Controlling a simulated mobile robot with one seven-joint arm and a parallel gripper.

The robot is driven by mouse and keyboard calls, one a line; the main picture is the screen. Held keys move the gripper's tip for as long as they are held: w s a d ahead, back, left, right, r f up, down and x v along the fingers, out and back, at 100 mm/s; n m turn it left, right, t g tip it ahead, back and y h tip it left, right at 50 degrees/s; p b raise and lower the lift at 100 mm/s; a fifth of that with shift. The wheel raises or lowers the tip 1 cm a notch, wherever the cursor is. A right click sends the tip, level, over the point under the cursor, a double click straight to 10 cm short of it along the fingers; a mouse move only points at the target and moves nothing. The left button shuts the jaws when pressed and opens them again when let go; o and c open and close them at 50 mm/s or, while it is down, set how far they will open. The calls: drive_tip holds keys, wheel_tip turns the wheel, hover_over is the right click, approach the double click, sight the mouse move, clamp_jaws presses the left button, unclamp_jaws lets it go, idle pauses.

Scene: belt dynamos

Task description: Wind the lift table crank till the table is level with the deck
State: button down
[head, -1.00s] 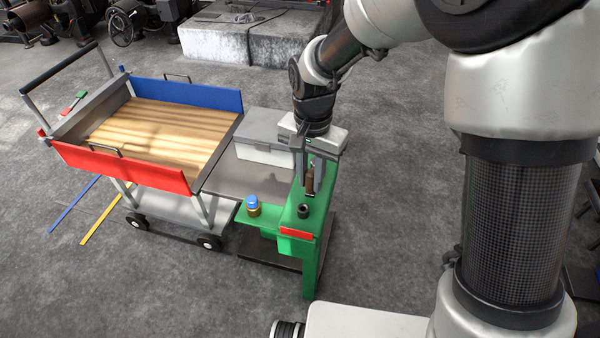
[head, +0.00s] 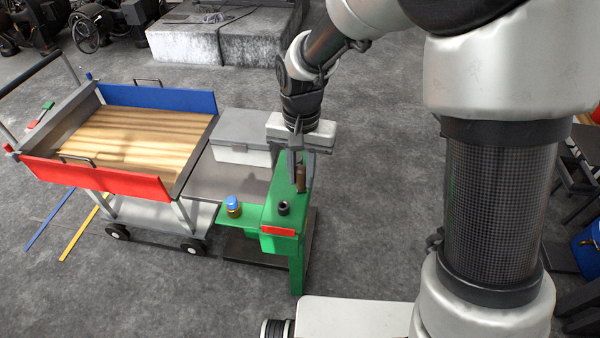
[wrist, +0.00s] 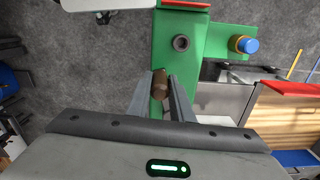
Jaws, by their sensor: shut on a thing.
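The green lift table stand (head: 290,245) has a dark crank hub (head: 284,208) on top. My gripper (head: 303,186) is shut on the brown crank handle (head: 302,176), behind and right of the hub. In the wrist view, the brown handle (wrist: 160,84) sits between my fingertips (wrist: 160,78), with the hub (wrist: 181,43) apart from them. The grey table plate (head: 222,178) carries a grey box (head: 243,150). The cart's wooden deck (head: 140,130) adjoins it on the left. The plate looks lower than the deck; the exact gap is unclear.
The cart has a red side board (head: 95,178) and a blue one (head: 160,98). A blue-topped knob (head: 233,205) stands on the green frame left of the hub. Blue and yellow strips (head: 85,228) lie on the floor. Open floor lies right of the stand.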

drive_tip(key=c, duration=1.6)
unclamp_jaws()
wheel_tip(320, 180, up, 18)
drive_tip(key=shift+f+p, duration=0.25)
drive_tip(key=shift+p, duration=0.55)
drive_tip(key=shift+d+r, duration=0.1)
drive_tip(key=s+d+r+t+p, duration=0.1)
drive_tip(key=s+d+r+t, duration=0.1)
drive_tip(key=s+d, duration=0.3)
drive_tip(key=s+d+r+n+t+p, duration=0.1)
drive_tip(key=s+d+r+p, duration=0.1)
drive_tip(key=d, duration=0.5)
drive_tip(key=s+d+r+t+p, duration=0.2)
drive_tip(key=s+d+r, duration=0.2)
drive_tip(key=s+d, duration=0.2)
drive_tip(key=shift+s+r+n+t, duration=0.2)
drive_tip(key=shift+s+n+t, duration=0.15)
drive_tip(key=shift+s, duration=0.45)
